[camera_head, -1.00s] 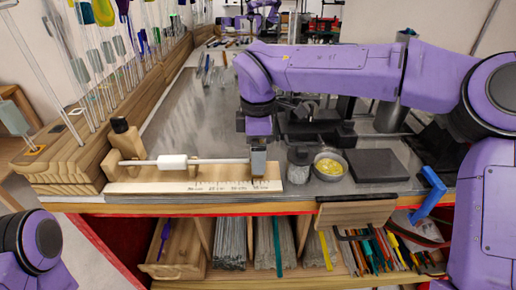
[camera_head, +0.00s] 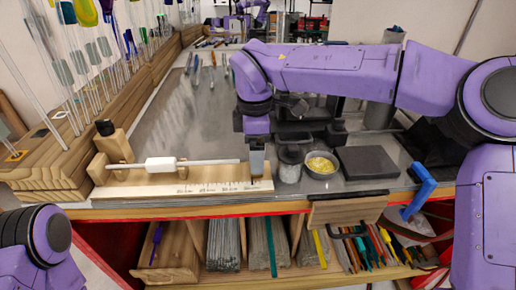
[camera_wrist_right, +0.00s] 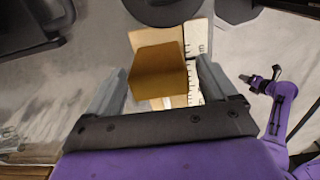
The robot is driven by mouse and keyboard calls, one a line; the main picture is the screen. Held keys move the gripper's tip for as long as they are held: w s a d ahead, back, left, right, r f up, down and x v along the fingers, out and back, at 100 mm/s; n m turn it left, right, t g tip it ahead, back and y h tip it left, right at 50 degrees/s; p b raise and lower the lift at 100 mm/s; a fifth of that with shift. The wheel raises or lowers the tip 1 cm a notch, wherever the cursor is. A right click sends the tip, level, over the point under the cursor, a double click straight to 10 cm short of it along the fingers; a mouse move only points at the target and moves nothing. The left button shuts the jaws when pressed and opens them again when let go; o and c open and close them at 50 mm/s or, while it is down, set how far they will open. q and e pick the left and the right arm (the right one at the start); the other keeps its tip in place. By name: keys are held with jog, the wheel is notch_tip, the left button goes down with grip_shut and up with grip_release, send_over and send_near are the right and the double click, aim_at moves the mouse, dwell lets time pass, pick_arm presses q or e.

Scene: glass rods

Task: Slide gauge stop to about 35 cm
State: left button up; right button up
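The wooden gauge (camera_head: 130,190) with its printed scale lies along the front of the bench in the head view. A rod with a white sleeve (camera_head: 163,163) rests on its left part. My right gripper (camera_head: 257,168) points down over the scale's right end. In the right wrist view a brown wooden block, the gauge stop (camera_wrist_right: 158,72), sits between the two fingers of that gripper (camera_wrist_right: 160,85). Narrow gaps show beside the block, so the fingers look open around it. The gripper hides the block in the head view. The scale numbers are too small to read. My left gripper is out of view.
A glass jar (camera_head: 290,165), a bowl of yellow bits (camera_head: 321,164) and a dark slab (camera_head: 367,162) stand right of the gauge. Coloured glass pieces stand on a wooden rack (camera_head: 60,160) at left. The bench behind the gauge (camera_head: 200,120) is mostly clear.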

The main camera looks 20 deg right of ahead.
jog(key=shift+d+r, duration=0.15)
notch_tip(320, 180, up, 10)
jog(key=shift+r+b, duration=0.15)
jog(key=shift+b, duration=0.3)
